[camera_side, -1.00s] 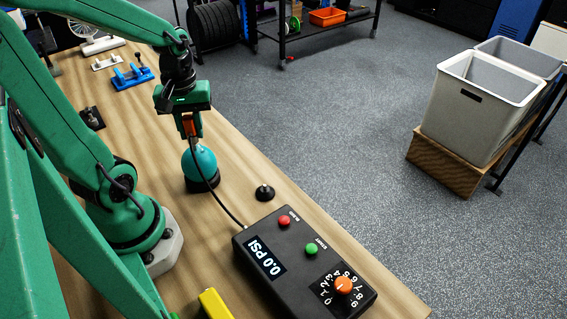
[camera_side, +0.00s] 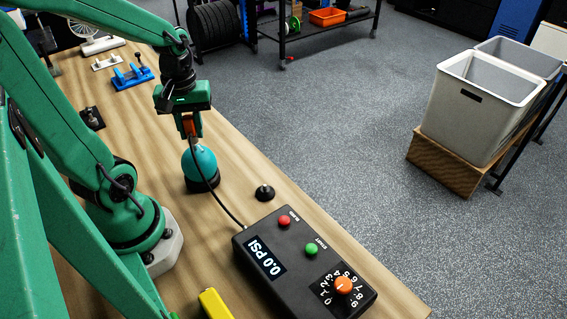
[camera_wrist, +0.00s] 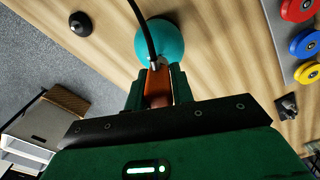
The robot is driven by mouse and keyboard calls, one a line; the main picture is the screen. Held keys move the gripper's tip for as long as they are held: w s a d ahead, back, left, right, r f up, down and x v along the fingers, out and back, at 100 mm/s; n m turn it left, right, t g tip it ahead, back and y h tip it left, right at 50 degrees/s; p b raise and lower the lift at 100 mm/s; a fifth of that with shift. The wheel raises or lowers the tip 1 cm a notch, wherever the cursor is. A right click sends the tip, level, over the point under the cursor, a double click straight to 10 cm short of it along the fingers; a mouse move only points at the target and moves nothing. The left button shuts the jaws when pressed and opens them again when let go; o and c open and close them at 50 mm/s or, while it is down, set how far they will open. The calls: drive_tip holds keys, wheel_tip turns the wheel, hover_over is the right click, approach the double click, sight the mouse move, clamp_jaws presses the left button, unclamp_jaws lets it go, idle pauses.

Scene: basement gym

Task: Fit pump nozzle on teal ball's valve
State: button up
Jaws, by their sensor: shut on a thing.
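The teal ball (camera_side: 203,161) sits on a dark round stand (camera_side: 203,185) on the wooden bench; it also shows in the wrist view (camera_wrist: 168,42). My gripper (camera_side: 189,132) is straight above the ball, pointing down, and is shut on the orange pump nozzle (camera_wrist: 158,84). A black hose (camera_side: 212,186) runs from the nozzle past the ball to the pump box (camera_side: 305,262). The box display reads 0.0 PSI. The nozzle's lower end is at or just above the ball's top. The valve is hidden, so I cannot tell whether they touch.
A small black stand (camera_side: 264,192) is right of the ball. A yellow object (camera_side: 214,304) lies at the front edge of view. A blue fixture (camera_side: 132,77) and a small dark fixture (camera_side: 92,117) stand farther left. Grey bins (camera_side: 480,105) are off the bench.

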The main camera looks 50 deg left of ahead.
sight(191, 116)
drive_tip(key=shift+f, duration=1.2)
idle(0.5)
drive_tip(key=o, duration=1.1)
drive_tip(key=shift+c, duration=0.2)
drive_tip(key=shift+r, duration=3.85)
drive_tip(key=shift+w+d+r+m, duration=0.2)
drive_tip(key=shift+d+m, duration=0.15)
drive_tip(key=shift+m, duration=0.05)
drive_tip(key=w+d+r+m+t, duration=0.1)
drive_tip(key=d+r+m+t, duration=0.4)
drive_tip(key=d+m, duration=0.4)
drive_tip(key=shift+w+d+r+m+t, duration=0.15)
drive_tip(key=shift+w+d+m+t, duration=0.2)
drive_tip(key=shift+m, duration=0.75)
